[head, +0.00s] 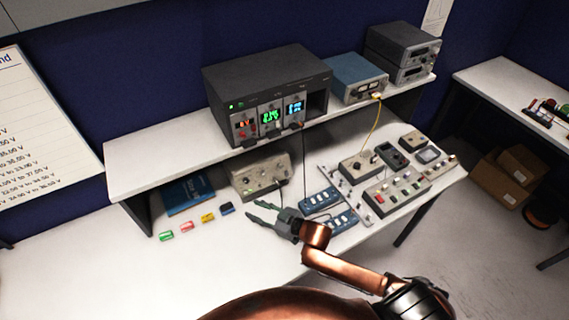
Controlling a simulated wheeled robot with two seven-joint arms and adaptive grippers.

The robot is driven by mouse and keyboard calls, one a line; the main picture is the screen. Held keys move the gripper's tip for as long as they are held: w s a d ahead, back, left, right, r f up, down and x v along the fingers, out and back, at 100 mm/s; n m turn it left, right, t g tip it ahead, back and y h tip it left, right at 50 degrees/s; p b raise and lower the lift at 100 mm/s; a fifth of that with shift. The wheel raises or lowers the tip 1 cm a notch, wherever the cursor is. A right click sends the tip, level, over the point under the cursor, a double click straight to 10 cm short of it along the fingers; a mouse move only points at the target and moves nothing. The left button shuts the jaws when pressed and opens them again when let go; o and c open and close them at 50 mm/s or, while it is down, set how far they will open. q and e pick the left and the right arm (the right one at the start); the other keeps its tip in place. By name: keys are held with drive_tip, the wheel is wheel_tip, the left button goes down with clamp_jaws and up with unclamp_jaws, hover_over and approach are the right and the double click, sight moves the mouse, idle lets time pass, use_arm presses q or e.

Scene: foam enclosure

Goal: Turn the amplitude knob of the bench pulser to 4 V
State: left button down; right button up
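A beige box with knobs (262,177) stands on the bench under the left part of the shelf. It looks like the bench pulser, but its labels are too small to read and I cannot tell which knob sets amplitude. A dark cable plugs into its right side. My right gripper (251,209) is in front of this box, over the white bench top, with its fingers pointing left. The fingers are spread with a gap between them, and nothing shows in them. They appear apart from the box. My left gripper is not in view.
A dark rack with lit displays (268,88) and a blue instrument (357,79) stand on the shelf (160,160). Blue switch boxes (320,200) lie right of my gripper. Small coloured blocks (187,226) and a blue book (188,194) lie left. The front-left bench is clear.

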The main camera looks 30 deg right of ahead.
drive_tip(key=d+r+n+h+p, duration=0.35)
drive_tip(key=d+n, duration=0.45)
drive_tip(key=n, duration=0.5)
drive_tip(key=n+t+h+p, duration=0.1)
drive_tip(key=n+h+p, duration=0.25)
drive_tip(key=n, duration=0.95)
approach(282, 167)
drive_tip(key=p+x, duration=0.1)
drive_tip(key=x, duration=0.7)
drive_tip(key=shift+w+a+f, duration=0.1)
drive_tip(key=shift+w, duration=0.05)
clamp_jaws()
